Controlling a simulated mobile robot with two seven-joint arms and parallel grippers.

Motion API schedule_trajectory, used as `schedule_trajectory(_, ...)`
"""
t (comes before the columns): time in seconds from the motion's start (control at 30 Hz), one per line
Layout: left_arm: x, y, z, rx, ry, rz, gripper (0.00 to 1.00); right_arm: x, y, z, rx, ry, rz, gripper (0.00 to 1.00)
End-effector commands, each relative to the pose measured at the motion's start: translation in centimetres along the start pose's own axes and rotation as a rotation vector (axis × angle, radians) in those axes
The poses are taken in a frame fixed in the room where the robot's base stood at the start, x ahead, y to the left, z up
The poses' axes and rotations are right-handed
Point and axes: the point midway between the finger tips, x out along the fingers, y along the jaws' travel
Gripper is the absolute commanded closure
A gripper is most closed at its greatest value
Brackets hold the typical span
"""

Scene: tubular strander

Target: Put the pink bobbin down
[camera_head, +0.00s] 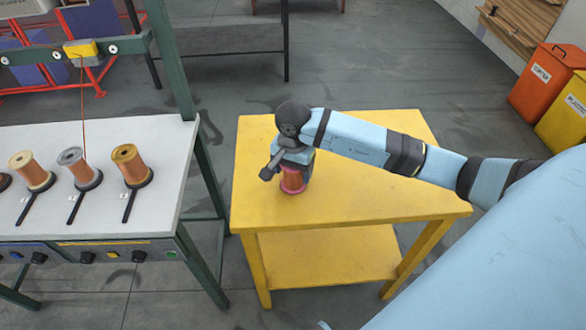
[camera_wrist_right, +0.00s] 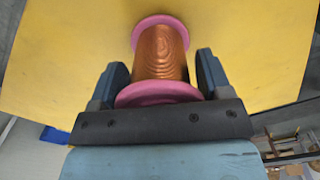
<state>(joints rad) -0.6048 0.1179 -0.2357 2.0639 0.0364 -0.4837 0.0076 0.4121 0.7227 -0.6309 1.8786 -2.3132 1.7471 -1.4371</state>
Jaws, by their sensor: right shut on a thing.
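The pink bobbin (camera_head: 292,181) has pink flanges and copper wire wound on it. It is at the left part of the yellow table (camera_head: 390,190), at or just above its top; I cannot tell if it touches. My right gripper (camera_head: 290,165) is over the bobbin and shut on it. In the right wrist view the bobbin (camera_wrist_right: 160,52) sits between the two fingers of the right gripper (camera_wrist_right: 162,80), with its near flange close to the palm and its far flange against the yellow background. My left gripper is not in view.
A white bench (camera_head: 100,215) on the left holds several bobbins on black holders, among them a gold-flanged one (camera_head: 131,165) and a grey-flanged one (camera_head: 78,168). The yellow table's right side is clear. An orange bin (camera_head: 543,85) and a yellow bin (camera_head: 566,118) stand at the far right.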

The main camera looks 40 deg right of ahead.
Motion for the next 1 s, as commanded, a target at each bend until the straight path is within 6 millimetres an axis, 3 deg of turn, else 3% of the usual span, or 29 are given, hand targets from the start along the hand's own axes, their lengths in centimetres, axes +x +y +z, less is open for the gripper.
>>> schedule_trajectory(0.23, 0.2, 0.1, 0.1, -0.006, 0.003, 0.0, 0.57, 0.3, 0.0, 0.0, -0.001, 0.001, -0.001, 0.7)
schedule_trajectory(0.27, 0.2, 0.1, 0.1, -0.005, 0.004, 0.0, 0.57, 0.3, 0.0, 0.0, -0.001, 0.0, 0.0, 0.26)
schedule_trajectory(0.37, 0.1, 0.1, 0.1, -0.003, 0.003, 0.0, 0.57, 0.2, 0.0, 0.0, -0.001, 0.0, 0.0, 0.03)
schedule_trajectory(0.77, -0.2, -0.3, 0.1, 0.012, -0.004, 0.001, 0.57, -0.7, -0.1, -0.1, -0.001, 0.002, -0.002, 0.03)
schedule_trajectory(1.0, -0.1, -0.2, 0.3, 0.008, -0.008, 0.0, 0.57, -5.4, -0.1, -0.1, -0.002, 0.004, -0.003, 0.03)
